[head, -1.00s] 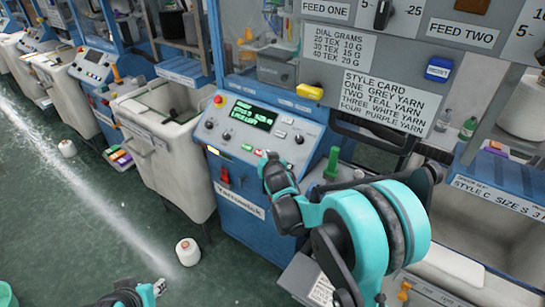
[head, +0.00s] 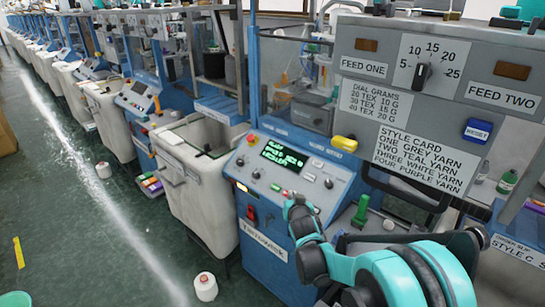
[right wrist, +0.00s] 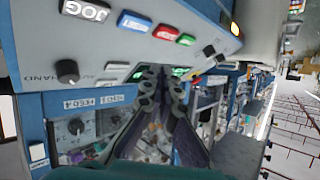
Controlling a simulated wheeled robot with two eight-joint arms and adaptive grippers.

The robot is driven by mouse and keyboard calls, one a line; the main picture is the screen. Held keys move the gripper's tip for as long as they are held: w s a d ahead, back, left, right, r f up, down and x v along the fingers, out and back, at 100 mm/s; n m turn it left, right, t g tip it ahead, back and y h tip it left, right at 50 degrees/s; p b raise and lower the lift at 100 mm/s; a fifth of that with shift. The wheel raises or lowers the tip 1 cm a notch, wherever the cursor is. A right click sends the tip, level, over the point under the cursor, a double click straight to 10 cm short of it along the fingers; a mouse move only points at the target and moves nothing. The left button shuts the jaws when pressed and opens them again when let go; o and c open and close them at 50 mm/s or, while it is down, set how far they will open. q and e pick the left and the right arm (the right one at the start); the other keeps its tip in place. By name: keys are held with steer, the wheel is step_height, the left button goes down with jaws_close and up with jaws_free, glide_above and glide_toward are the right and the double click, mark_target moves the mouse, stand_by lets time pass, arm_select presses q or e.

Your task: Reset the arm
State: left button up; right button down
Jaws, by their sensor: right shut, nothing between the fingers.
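My right arm (head: 400,275) is teal and black and comes in from the lower right in the head view. Its gripper (head: 294,206) is in front of the lower right part of the machine's control panel (head: 245,165), shut and empty. In the right wrist view the two dark fingers (right wrist: 160,88) come together, with nothing between them, below a row of blue, red and green buttons (right wrist: 165,33). I cannot tell whether the fingertips touch the machine. My left gripper is not in view.
A white bin (head: 185,205) is left of the panel. A yarn cone (head: 205,287) stands on the green floor. The left aisle is mostly clear.

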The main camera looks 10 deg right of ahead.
steer(key=s+r+n+g, duration=0.1)
steer(key=s+r+g, duration=0.2)
steer(key=s, duration=1.4)
steer(key=s+a+f+n+g, duration=0.1)
steer(key=s+f, duration=0.1)
steer(key=s, duration=0.7)
steer(key=s+a+f+n+g+y, duration=0.1)
steer(key=s+f+g, duration=0.1)
steer(key=s, duration=0.7)
steer(key=shift+s+a+f+g+y, duration=0.15)
steer(key=shift+s+g+y, duration=0.1)
steer(key=shift+g+y, duration=0.05)
